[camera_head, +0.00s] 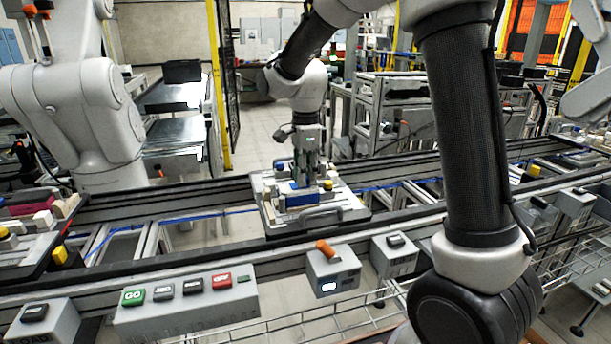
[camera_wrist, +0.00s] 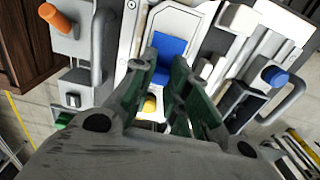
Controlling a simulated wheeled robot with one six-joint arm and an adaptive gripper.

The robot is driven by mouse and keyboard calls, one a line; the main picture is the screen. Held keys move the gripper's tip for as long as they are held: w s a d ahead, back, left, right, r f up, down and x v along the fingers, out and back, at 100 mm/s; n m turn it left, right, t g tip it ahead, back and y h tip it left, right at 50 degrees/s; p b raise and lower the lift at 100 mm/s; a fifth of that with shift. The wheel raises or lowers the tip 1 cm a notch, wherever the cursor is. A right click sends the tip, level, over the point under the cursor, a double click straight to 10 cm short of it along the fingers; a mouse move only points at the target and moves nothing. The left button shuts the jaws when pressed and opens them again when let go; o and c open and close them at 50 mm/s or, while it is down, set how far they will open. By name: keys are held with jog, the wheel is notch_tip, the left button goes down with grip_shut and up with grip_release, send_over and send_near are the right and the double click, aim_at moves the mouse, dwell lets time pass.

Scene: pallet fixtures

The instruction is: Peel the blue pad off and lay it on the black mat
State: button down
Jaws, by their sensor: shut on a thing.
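The blue pad (camera_head: 301,198) lies on the light fixture plate (camera_head: 338,195) on the conveyor, and its near part shows below my gripper. In the wrist view the blue pad (camera_wrist: 169,46) shows flat at the ends of my green fingers. My gripper (camera_head: 308,181) points down over the plate. In the wrist view my gripper (camera_wrist: 161,66) is shut on the blue pad, with the fingers hiding part of it. I cannot tell whether any edge is lifted. I cannot pick out the black mat with certainty.
A blue knob (camera_wrist: 275,78), white blocks (camera_wrist: 238,18) and a yellow piece (camera_wrist: 149,104) stand near the pad. A grey handle (camera_head: 312,219) edges the plate. A box with an orange knob (camera_head: 325,249) and a button panel (camera_head: 186,299) stand in front of the conveyor.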

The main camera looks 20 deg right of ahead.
jog(key=shift+r, duration=0.25)
jog(key=shift+r, duration=2.4)
